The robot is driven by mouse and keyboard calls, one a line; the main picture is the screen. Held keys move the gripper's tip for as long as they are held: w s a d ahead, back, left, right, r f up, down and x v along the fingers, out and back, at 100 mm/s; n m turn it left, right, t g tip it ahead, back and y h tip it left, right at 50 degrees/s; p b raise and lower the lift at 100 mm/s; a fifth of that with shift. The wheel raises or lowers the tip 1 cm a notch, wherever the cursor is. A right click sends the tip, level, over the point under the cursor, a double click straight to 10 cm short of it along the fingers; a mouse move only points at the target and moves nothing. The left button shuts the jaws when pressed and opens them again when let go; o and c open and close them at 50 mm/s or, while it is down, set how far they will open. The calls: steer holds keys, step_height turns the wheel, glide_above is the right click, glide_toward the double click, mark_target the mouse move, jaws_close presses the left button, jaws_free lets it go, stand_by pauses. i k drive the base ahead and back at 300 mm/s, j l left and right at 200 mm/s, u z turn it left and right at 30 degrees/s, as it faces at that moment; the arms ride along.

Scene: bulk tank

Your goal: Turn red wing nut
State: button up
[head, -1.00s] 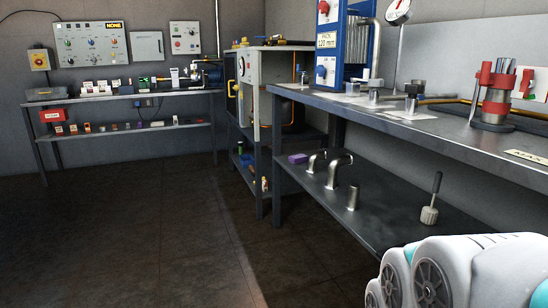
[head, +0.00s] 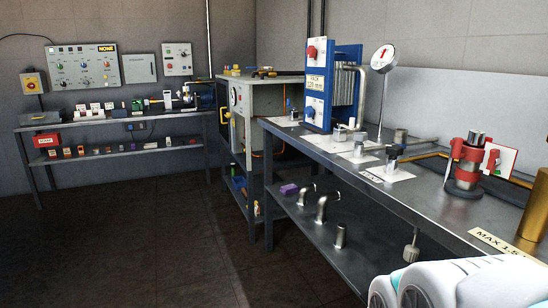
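No part is plainly a red wing nut at this size. A red knob-like part (head: 312,52) sits on a white plate on the front of the blue frame (head: 345,62) with the metal plate pack. A second red part (head: 494,162) is on a white panel at the right, beside the red clamp-like device (head: 466,165) on the right bench. I cannot tell which is the wing nut. My gripper is out of view. Only a white rounded part of my own body with dark discs shows at the bottom right.
The steel right bench (head: 420,205) carries metal fittings on white cards, a dial gauge (head: 383,57) and a brass cylinder (head: 535,215). Its lower shelf (head: 340,262) holds bent pipes. A grey cabinet (head: 262,100) stands behind. The dark floor (head: 130,245) at left is clear.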

mark_target(494, 160)
steer(key=z, duration=1.6)
